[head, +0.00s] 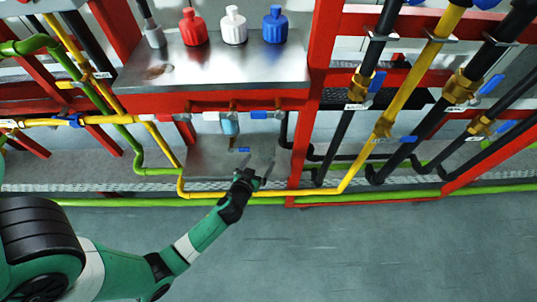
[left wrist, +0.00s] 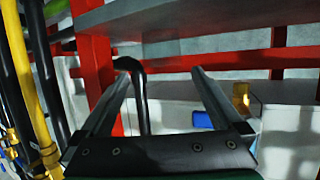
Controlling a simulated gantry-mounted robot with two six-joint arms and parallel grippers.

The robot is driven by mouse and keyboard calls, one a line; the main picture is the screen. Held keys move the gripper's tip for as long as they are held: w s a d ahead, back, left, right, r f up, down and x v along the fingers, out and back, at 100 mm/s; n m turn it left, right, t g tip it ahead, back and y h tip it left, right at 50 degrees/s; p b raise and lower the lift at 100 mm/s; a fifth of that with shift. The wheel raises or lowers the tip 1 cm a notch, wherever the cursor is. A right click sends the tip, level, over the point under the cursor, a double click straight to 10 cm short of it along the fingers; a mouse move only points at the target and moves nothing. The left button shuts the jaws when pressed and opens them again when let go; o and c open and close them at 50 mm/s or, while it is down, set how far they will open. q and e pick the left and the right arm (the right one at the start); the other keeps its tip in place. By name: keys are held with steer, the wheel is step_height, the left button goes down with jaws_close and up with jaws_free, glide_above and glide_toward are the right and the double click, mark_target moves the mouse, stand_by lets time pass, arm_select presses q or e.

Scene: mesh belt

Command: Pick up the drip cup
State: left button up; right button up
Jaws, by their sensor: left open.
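A small pale-blue, see-through cup (head: 229,124), which I take to be the drip cup, is below a brass fitting under the metal shelf. My left gripper (head: 259,166) is open and empty, below and to the right of the cup, apart from it. In the left wrist view the two fingers (left wrist: 162,67) are spread with nothing held between them; a black pipe shows beyond them. I cannot make out the cup clearly in that view. My right gripper is not in view.
Blue valve handles (head: 259,114) sit right of the cup; one also shows in the left wrist view (left wrist: 202,119). A bent black pipe (head: 284,131) and a red post (head: 309,125) stand further right. A yellow pipe (head: 215,194) runs low across the front. Red, white and blue bottles (head: 233,27) stand above.

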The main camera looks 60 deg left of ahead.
mark_target(270, 144)
arm_select(q)
steer(key=x, duration=0.2)
steer(key=r+x, duration=0.1)
steer(key=x, duration=0.1)
steer(key=shift+w+a+b, duration=0.2)
steer(key=shift+w+b, duration=0.1)
steer(key=shift+b, duration=0.05)
steer(key=shift+s+f, duration=0.1)
steer(key=shift+a+f, duration=0.1)
steer(key=shift+f, duration=0.15)
steer(key=b+x, duration=0.1)
steer(key=x, duration=0.1)
steer(key=b+x, duration=0.1)
steer(key=x, duration=0.2)
steer(key=shift+a+r, duration=0.15)
steer(key=shift+r, duration=0.1)
steer(key=shift+s, duration=0.2)
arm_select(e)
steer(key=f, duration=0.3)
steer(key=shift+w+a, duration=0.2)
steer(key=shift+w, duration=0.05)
arm_select(q)
steer(key=c, duration=1.2)
